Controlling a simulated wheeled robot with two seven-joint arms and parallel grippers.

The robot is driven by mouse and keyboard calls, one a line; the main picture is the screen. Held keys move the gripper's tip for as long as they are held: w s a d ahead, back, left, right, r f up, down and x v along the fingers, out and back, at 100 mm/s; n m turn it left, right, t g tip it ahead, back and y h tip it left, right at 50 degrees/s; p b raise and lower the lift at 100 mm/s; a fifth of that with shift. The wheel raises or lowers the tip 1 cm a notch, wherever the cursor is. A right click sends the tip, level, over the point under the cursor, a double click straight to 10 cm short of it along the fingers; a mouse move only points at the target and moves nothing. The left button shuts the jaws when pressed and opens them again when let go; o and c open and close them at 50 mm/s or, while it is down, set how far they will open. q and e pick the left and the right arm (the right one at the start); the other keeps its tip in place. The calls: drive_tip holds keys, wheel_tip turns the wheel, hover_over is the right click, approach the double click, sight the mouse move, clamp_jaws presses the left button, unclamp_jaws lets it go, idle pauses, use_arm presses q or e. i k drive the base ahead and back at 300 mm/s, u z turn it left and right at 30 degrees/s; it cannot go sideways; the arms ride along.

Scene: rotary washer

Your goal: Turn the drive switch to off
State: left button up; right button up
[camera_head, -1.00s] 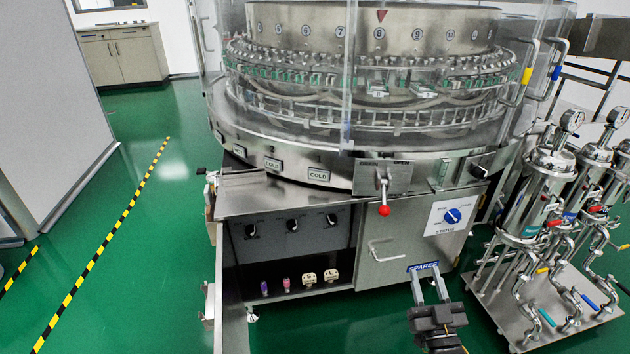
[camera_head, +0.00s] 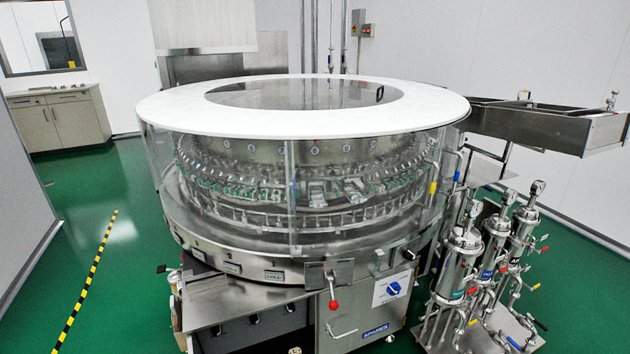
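The rotary washer (camera_head: 300,225) stands in the middle, with a clear guard and a white ring top. Three black knobs sit on the dark panel under its front ledge: a left knob (camera_head: 217,330), a middle knob (camera_head: 255,319) and a right knob (camera_head: 290,307). A blue rotary knob (camera_head: 393,288) sits on a white plate at the front right. Another black knob (camera_head: 409,255) is on the rim above it. The labels are too small to read, so I cannot tell which is the drive switch. Neither gripper can be made out.
A lever with a red ball (camera_head: 333,304) sticks out at the front, above a cabinet door handle (camera_head: 342,331). A steel ledge (camera_head: 235,300) overhangs the knob panel. Filter housings (camera_head: 462,262) with pipes stand at the right. Green floor (camera_head: 130,270) is open at the left.

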sight(217, 331)
drive_tip(key=k, duration=0.5)
drive_tip(key=u, duration=3.15)
drive_tip(key=i, duration=0.75)
drive_tip(key=z, duration=2.7)
